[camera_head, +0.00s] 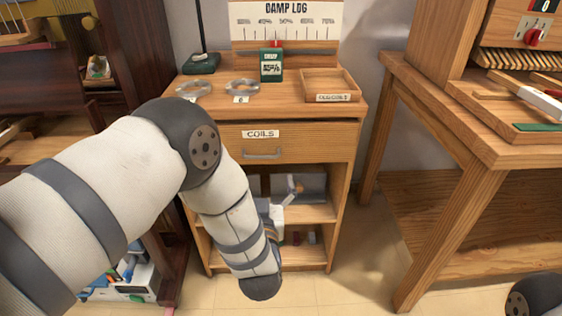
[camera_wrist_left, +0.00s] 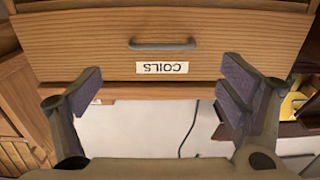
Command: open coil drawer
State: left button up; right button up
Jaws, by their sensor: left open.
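The wooden coil drawer (camera_head: 330,148) is under the top of a small cabinet and looks shut. Its front bears a COILS label (camera_head: 261,134) and a grey bar handle (camera_head: 262,154). The left wrist view shows the drawer front (camera_wrist_left: 80,45) upside down, with the handle (camera_wrist_left: 162,45) above the label (camera_wrist_left: 162,68). My left gripper (camera_wrist_left: 160,88) is open and empty, its two fingers spread wide and apart from the handle. In the head view it is mostly hidden by my forearm, low before the cabinet. My right gripper is out of view.
The cabinet top holds two metal rings (camera_head: 241,86), a green box (camera_head: 271,66) and an OLD COILS tray (camera_head: 345,97). Open shelves (camera_head: 305,214) are below the drawer. A wooden bench (camera_head: 470,140) stands at right, dark furniture (camera_head: 140,40) at left. Floor shows between cabinet and bench.

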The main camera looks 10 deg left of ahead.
aim_at(262, 157)
pick_arm(q)
jog(key=b+x, duration=0.1)
jog(key=x, duration=0.8)
jog(key=shift+w+a+f, duration=0.1)
jog(key=shift+w+a, duration=0.15)
jog(key=shift+w, duration=0.1)
jog(key=shift+c, duration=0.2)
jog(key=c, duration=1.4)
